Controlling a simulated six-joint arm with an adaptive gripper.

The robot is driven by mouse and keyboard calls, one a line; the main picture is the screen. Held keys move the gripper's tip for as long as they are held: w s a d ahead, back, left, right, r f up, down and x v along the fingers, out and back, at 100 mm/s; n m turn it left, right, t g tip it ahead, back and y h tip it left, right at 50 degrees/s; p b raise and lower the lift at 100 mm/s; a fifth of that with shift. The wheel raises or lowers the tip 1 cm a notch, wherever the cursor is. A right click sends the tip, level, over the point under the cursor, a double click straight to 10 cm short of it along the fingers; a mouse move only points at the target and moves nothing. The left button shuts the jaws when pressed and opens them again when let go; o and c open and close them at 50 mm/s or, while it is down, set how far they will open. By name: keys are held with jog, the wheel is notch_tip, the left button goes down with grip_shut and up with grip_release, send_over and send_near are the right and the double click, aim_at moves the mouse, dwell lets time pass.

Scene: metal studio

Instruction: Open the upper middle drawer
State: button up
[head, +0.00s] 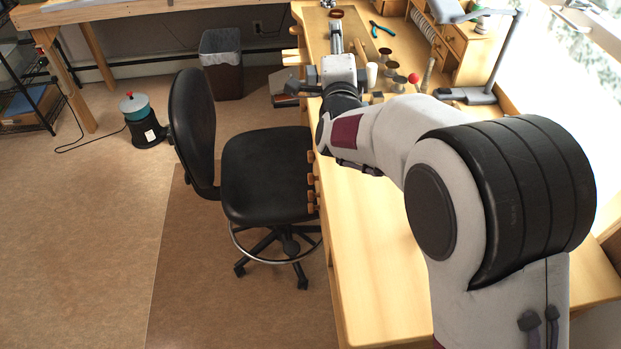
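The wooden workbench (375,235) has drawers on its left side, seen steeply from above. Their fronts are mostly out of sight. My arm reaches away over the bench.
A black chair (268,172) stands close against the drawer side. Small spools (386,54), pliers (382,29), a lamp (484,94) and a small drawer cabinet (468,50) occupy the far bench. A bin (222,72) stands behind the chair. The floor at left is mostly clear.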

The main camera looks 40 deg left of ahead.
jog(key=s+a+f+m, duration=0.25)
jog(key=a+f, duration=0.25)
jog(key=f, duration=0.3)
jog(key=m+t+h, duration=0.2)
jog(key=h, duration=0.3)
send_near(310, 179)
jog(key=w+a+f, duration=0.1)
jog(key=w, duration=0.2)
jog(key=shift+a+f, duration=0.1)
jog(key=shift+w, duration=0.1)
jog(key=shift+x, duration=3.8)
jog(key=shift+a, duration=0.1)
grip_shut()
